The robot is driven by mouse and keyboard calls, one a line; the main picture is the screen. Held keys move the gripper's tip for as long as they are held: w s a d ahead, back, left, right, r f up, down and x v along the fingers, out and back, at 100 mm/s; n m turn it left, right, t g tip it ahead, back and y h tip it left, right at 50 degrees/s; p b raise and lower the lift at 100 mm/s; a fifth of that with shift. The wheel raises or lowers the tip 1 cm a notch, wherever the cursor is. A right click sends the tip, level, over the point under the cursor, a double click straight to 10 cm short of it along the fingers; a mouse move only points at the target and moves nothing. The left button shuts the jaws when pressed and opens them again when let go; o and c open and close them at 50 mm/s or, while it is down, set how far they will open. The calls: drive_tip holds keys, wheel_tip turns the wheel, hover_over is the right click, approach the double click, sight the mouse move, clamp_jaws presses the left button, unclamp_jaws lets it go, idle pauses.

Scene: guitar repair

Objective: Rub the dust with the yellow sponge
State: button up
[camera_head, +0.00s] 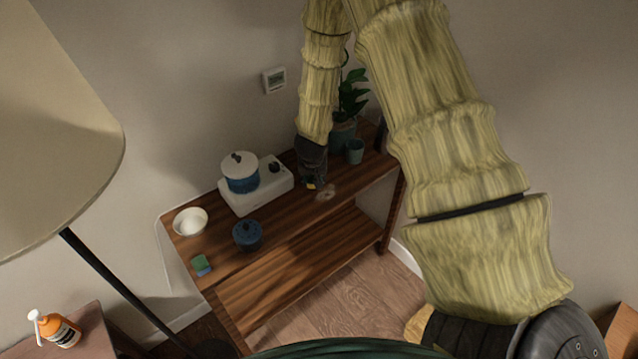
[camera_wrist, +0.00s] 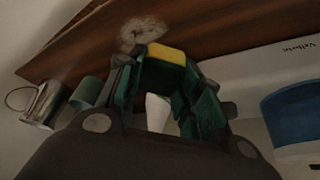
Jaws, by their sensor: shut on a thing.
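My gripper (camera_head: 310,182) is low over the wooden console table (camera_head: 290,222), at its back right part. In the wrist view my gripper (camera_wrist: 165,75) is shut on the yellow sponge (camera_wrist: 168,53), which shows between the green fingertips. In the head view only a small bit of the sponge (camera_head: 311,186) shows under the gripper. The dust is a pale greyish patch (camera_head: 325,194) on the tabletop, just right of the gripper. In the wrist view the dust (camera_wrist: 142,32) lies just beyond the sponge. I cannot tell whether the sponge touches the tabletop.
A white stove (camera_head: 262,193) with a blue pot (camera_head: 241,177) stands left of the gripper. A green cup (camera_head: 355,151) and a potted plant (camera_head: 350,100) stand behind right. A white bowl (camera_head: 190,221), dark blue pot (camera_head: 247,235) and green-blue sponge (camera_head: 202,265) are further left.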

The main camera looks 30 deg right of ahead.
drive_tip(key=shift+a+f+b, duration=0.2)
drive_tip(key=shift+f+b, duration=0.1)
drive_tip(key=shift+b, duration=0.65)
drive_tip(key=shift+s+d+r+b, duration=0.15)
drive_tip(key=shift+s+b, duration=0.1)
drive_tip(key=shift+b, duration=0.55)
